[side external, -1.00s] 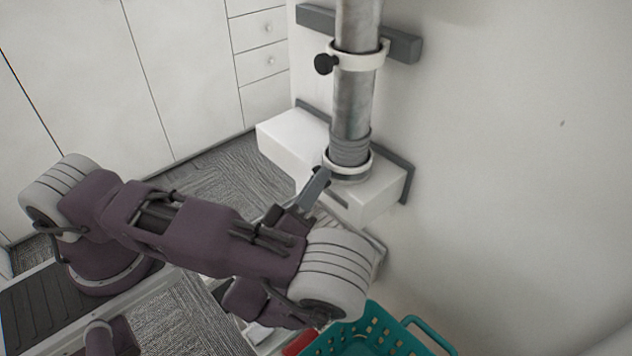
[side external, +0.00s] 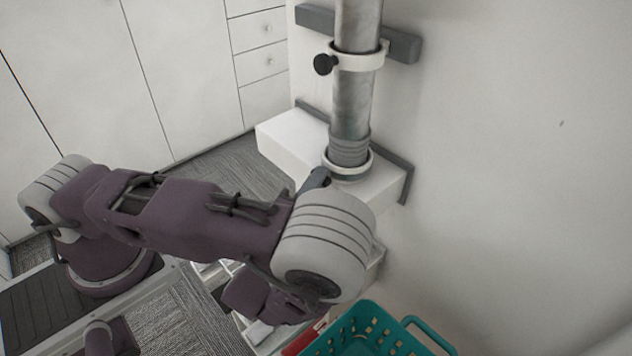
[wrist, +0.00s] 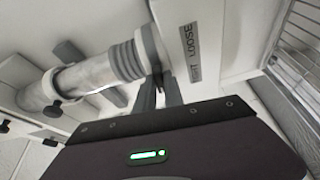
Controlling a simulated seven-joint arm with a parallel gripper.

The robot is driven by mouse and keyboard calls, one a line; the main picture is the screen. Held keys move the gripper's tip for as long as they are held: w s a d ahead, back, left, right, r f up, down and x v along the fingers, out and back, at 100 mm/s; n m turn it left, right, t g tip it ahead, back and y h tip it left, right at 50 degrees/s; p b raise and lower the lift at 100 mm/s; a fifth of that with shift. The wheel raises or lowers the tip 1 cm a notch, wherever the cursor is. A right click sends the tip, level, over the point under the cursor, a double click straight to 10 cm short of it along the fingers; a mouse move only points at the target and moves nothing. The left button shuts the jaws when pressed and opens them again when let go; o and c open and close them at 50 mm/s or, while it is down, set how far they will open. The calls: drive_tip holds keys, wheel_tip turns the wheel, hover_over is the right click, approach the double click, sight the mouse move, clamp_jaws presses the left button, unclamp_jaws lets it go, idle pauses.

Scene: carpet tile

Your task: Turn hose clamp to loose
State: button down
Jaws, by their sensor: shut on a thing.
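The hose clamp (side external: 347,166) is a pale ring around the foot of a grey metal pipe, just below a ribbed grey sleeve (side external: 349,148). In the wrist view the clamp (wrist: 149,50) is a grey band beside the sleeve. My gripper (side external: 317,179) is at the near left side of the ring, its fingers mostly hidden behind my wrist. In the wrist view my gripper (wrist: 160,92) has both fingers at the clamp, shut on its screw knob, which they hide. The white box (wrist: 207,42) carries the printed word LOOSE and a second word, partly blurred.
A second white clamp (side external: 358,58) with a black knob (side external: 324,64) holds the pipe higher up. A teal basket (side external: 375,335) stands below my wrist, with a red object (side external: 303,341) beside it. The wall (side external: 520,180) is close on the right; cabinets (side external: 100,75) are at the back left.

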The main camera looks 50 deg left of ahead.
drive_tip(key=shift+n, duration=0.5)
drive_tip(key=c, duration=1.4)
unclamp_jaws()
drive_tip(key=shift+c, duration=0.2)
drive_tip(key=shift+s, duration=0.1)
